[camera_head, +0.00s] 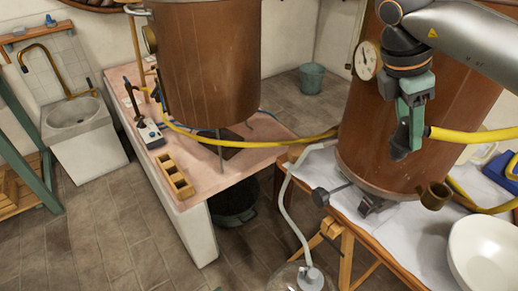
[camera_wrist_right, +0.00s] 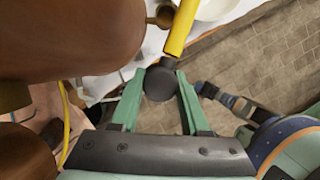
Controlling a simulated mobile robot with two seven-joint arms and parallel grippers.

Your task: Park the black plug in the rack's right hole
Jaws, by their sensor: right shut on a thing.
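My right gripper (camera_head: 403,148) is at the upper right of the head view, in front of the right copper vessel and above the trestle table. It is shut on the black plug (camera_wrist_right: 160,84), which shows as a dark round end between the fingertips in the right wrist view (camera_wrist_right: 158,92). A yellow hose (camera_head: 475,134) runs from the held plug to the right. The wooden rack (camera_head: 164,162) with square openings stands on the pink-topped bench, left of and well apart from the gripper. My left gripper is in neither view.
The right copper vessel (camera_head: 368,95) is close behind my right gripper; the other copper vessel (camera_head: 205,65) stands over the pink bench (camera_head: 215,180). Another yellow hose (camera_head: 240,137) stretches between the vessels.

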